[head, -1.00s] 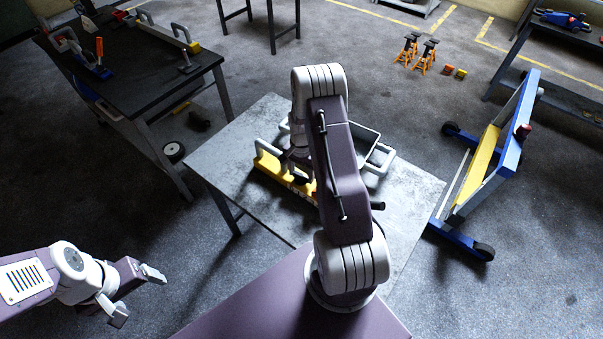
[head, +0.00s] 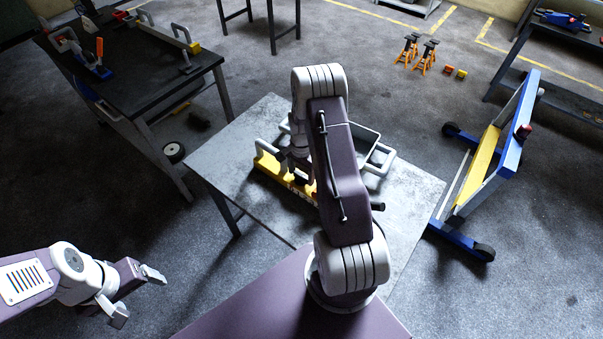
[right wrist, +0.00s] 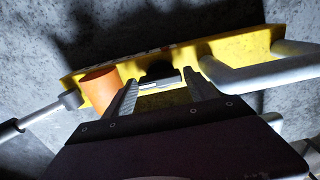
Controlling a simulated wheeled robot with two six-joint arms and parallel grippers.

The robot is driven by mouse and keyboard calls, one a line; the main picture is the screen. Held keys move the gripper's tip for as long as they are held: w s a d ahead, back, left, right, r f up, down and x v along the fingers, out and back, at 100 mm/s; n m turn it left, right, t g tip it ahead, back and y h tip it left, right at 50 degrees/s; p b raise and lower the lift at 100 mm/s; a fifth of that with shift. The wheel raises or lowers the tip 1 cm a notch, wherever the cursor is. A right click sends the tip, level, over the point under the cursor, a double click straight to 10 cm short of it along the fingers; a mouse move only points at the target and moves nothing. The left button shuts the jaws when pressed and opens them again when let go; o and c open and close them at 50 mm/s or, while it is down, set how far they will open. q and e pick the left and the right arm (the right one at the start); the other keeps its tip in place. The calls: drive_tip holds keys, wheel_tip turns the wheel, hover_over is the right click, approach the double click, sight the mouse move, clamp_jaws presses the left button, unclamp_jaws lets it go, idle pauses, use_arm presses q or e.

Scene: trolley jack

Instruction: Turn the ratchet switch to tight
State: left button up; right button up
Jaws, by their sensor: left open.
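A yellow bar-shaped tool (head: 270,168) with grey handles lies on the grey metal table. It also shows in the right wrist view (right wrist: 235,45), with an orange cylinder (right wrist: 99,88) and a dark rounded part (right wrist: 160,72) on it. I cannot tell for sure which part is the ratchet switch. My right gripper (right wrist: 162,92) is open over the tool, its fingers apart on either side of the dark part. In the head view my right arm hides much of the tool and this gripper. My left gripper (head: 136,295) is open and empty, left of the table.
A dark workbench (head: 140,62) with tools is at upper left. A blue and yellow wheeled frame (head: 500,140) stands right of the table.

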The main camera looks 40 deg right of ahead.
sight(301, 175)
drive_tip(key=shift+o, duration=0.6)
drive_tip(key=shift+r, duration=0.45)
wheel_tip(301, 175, up, 8)
drive_tip(key=b, duration=0.1)
drive_tip(key=shift+r, duration=0.1)
